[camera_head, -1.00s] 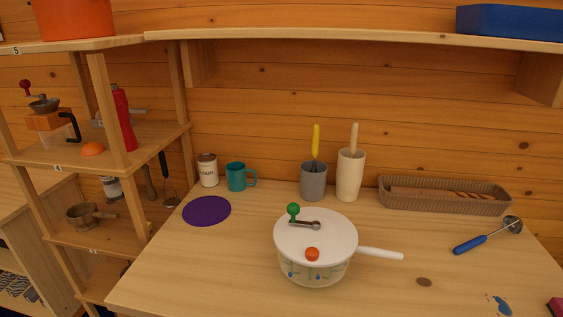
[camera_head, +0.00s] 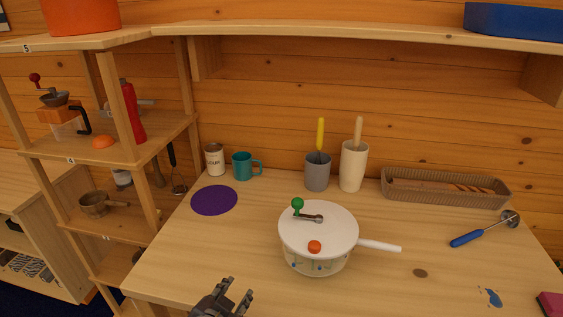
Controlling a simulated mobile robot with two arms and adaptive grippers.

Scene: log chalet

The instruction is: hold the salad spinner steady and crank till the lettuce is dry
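The salad spinner (camera_head: 318,242) stands upright on the wooden table (camera_head: 180,262). It has a white lid, a patterned bowl and a white side handle (camera_head: 380,246) pointing right. A crank with a green knob (camera_head: 297,204) sits on the lid, and an orange button (camera_head: 314,247) is at the lid's front. The lettuce is hidden inside. My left gripper (camera_head: 238,292) is at the table's front edge, left of and nearer than the spinner. Its fingers are apart with nothing between them. My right gripper is out of view.
A purple mat (camera_head: 214,200), a can (camera_head: 214,160) and a teal mug (camera_head: 243,166) are behind left. A grey pot (camera_head: 317,173), a white vase (camera_head: 352,168) and a basket (camera_head: 440,195) line the back. A blue-handled ladle (camera_head: 480,232) lies right. Shelves (camera_head: 125,155) stand left.

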